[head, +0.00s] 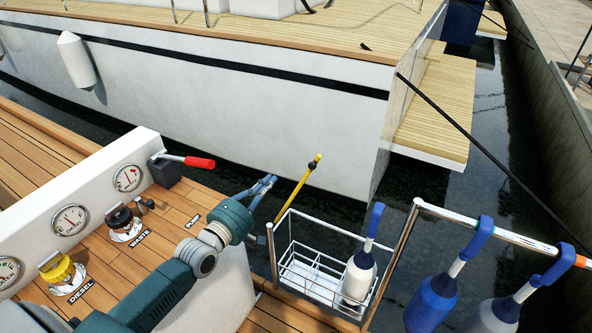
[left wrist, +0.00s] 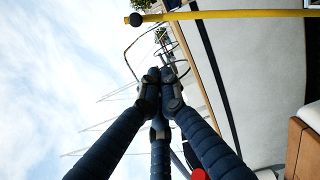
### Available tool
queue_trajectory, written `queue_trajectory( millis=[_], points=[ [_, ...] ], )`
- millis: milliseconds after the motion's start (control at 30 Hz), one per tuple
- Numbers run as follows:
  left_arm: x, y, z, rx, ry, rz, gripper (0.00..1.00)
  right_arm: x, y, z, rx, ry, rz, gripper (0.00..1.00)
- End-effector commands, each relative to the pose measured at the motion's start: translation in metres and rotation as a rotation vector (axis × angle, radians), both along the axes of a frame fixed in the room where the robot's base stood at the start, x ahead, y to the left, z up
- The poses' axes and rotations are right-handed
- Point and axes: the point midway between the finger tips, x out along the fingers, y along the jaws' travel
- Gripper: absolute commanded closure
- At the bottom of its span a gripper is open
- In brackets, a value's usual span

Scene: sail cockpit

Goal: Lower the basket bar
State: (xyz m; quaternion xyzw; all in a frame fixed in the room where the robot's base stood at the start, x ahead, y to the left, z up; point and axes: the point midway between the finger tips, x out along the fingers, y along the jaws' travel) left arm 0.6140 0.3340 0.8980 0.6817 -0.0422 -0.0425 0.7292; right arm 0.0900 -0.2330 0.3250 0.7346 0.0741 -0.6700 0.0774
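A yellow bar (head: 295,193) with a dark knob near its upper end leans up and to the right beside the wire basket (head: 284,227), which hangs at the deck edge. I take it to be the basket bar. My right gripper is not in view.
A white and blue fender (head: 358,279) stands in the basket. A steel rail (head: 460,218) with more hanging fenders is on the right. A red-handled lever (head: 199,162) and a gauge panel (head: 72,218) are on the left. A white boat hull (head: 250,110) lies beyond the water.

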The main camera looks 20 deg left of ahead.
Motion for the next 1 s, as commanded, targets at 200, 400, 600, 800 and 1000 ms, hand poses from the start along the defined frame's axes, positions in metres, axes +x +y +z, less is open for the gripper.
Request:
queue_trajectory(
  millis=[200, 400, 600, 800, 1000],
  points=[
    [0.050, -0.006, 0.003, 0.000, -0.003, 0.001, 1.00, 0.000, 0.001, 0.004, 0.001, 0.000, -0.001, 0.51],
    [0.075, -0.024, 0.005, -0.008, 0.001, -0.002, 1.00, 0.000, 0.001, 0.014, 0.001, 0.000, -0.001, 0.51],
    [0.077, -0.044, 0.004, -0.002, 0.000, 0.000, 1.00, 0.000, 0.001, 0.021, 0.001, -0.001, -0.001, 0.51],
    [0.078, -0.049, 0.003, 0.000, 0.001, 0.000, 1.00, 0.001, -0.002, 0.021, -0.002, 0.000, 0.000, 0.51],
    [0.077, -0.049, 0.003, 0.000, 0.000, 0.000, 1.00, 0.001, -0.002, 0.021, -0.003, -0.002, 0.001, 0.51]
  ],
)
